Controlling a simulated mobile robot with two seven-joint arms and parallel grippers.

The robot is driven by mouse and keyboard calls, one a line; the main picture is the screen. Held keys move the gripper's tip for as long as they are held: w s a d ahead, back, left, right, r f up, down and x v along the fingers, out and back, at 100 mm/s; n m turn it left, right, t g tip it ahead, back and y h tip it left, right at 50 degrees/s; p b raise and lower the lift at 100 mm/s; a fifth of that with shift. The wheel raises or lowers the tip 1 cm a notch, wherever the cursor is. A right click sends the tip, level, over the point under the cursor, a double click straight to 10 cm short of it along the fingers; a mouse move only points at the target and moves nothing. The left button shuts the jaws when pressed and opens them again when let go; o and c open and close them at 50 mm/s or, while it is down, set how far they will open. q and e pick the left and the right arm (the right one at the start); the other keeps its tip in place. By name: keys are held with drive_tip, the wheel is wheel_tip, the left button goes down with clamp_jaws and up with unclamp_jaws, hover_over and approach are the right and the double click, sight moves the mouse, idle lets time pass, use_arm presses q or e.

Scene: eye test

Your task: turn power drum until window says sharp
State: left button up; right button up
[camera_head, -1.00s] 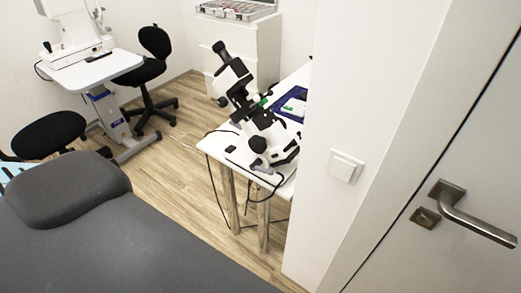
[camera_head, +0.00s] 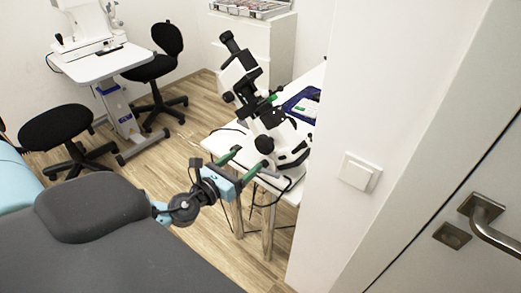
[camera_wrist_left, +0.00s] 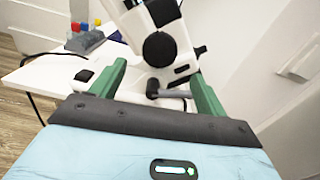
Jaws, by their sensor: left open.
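A white and black lensmeter-like instrument (camera_head: 248,88) stands tilted on the white table. A round black knob (camera_head: 264,144) on its lower side may be the power drum; it also shows in the left wrist view (camera_wrist_left: 160,48). I cannot make out a window or its reading. My left gripper (camera_head: 244,162) is open, its green fingers pointing at the instrument's lower part. In the left wrist view my left gripper (camera_wrist_left: 158,70) has the knob beyond its fingertips, and a grey lever shows between the fingers. I see no contact. My right gripper is not in view.
The white table (camera_head: 218,146) has a blue tray (camera_head: 290,104) behind the instrument. A white wall with a switch (camera_head: 359,172) stands close on the right, beside a door handle (camera_head: 490,225).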

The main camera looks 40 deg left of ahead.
sight(262, 147)
use_arm(q)
drive_tip(key=w, duration=0.6)
drive_tip(key=shift+w+d+p, duration=0.25)
drive_tip(key=shift+w+p, duration=0.1)
drive_tip(key=shift+w, duration=0.55)
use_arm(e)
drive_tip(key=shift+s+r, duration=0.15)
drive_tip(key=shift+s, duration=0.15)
use_arm(q)
drive_tip(key=shift+c, duration=0.5)
drive_tip(key=c, duration=0.9)
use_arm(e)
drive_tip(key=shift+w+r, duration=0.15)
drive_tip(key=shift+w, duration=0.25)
